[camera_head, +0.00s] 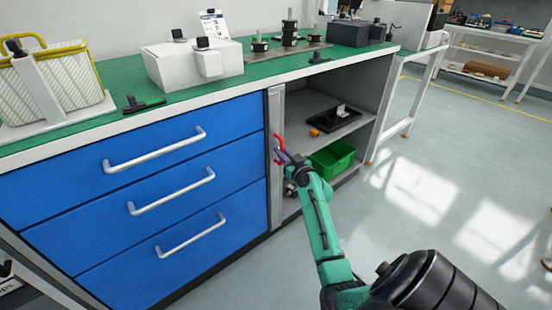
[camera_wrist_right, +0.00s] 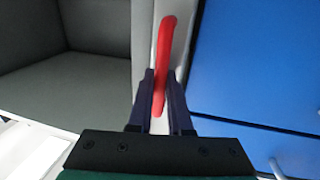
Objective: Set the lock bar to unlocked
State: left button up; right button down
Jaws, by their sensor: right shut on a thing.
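A pale grey upright bar (camera_head: 274,108), which looks like the lock bar, runs along the right edge of the blue drawer front. A red handle (camera_head: 279,139) is on it, near the upper part of the drawers. In the right wrist view the red handle (camera_wrist_right: 167,40) stands between the dark fingers of my right gripper (camera_wrist_right: 160,88), which is shut on it. In the head view my right gripper (camera_head: 283,154) hides part of the handle. I see no marking for locked or unlocked. My left gripper is out of view.
Three blue drawers (camera_head: 128,145) with silver handles are left of the bar. Right of it, an open compartment holds a black tray (camera_head: 322,121) and a green crate (camera_head: 332,160). The green worktop (camera_head: 195,92) carries several objects. The floor to the right is clear.

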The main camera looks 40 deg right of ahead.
jog(key=shift+s+d+f, duration=0.1)
jog(key=shift+d, duration=0.2)
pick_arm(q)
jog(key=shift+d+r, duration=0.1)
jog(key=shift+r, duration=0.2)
pick_arm(e)
jog(key=c, duration=1.1)
grip_release()
jog(key=shift+d, duration=0.1)
jog(key=shift+s, duration=0.1)
jog(key=shift+s, duration=0.35)
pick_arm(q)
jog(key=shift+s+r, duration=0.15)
pick_arm(e)
jog(key=v, duration=1.3)
jog(key=shift+s+a, duration=0.2)
jog(key=shift+s, duration=0.1)
